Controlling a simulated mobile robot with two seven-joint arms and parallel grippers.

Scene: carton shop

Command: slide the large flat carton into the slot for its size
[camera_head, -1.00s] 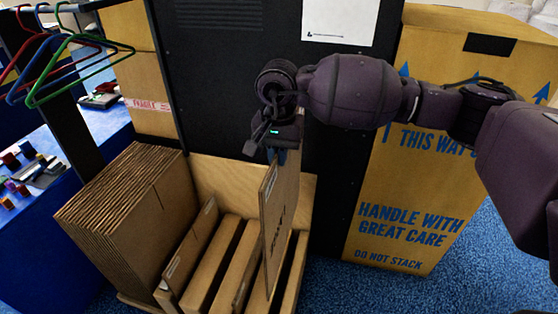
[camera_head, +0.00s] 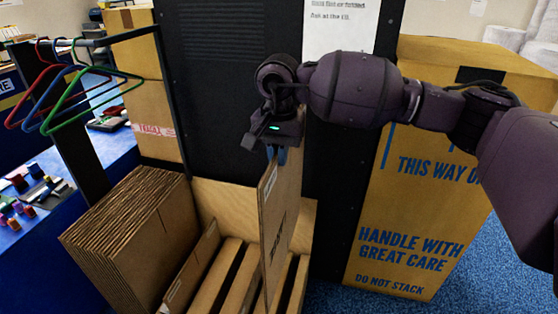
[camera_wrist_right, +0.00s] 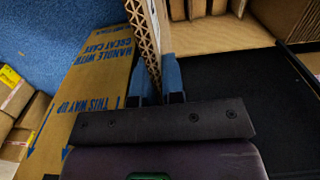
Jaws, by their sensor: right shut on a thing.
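The large flat carton (camera_head: 276,222) hangs upright and edge-on below my right gripper (camera_head: 277,154), which is shut on its top edge. The carton's lower part is over the slotted wooden rack (camera_head: 252,195); whether its bottom edge is inside a slot I cannot tell. In the right wrist view the blue fingertips (camera_wrist_right: 157,76) pinch the corrugated carton (camera_wrist_right: 151,38). Cartons and dividers stand in the rack to the left of the held carton. My left gripper is not in view.
A thick stack of flat cartons (camera_head: 130,235) stands left of the rack. A dark panel (camera_head: 225,90) rises behind it. A tall printed box (camera_head: 410,210) is on the right. Coloured hangers (camera_head: 85,95) hang at upper left, above a blue table (camera_head: 70,215).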

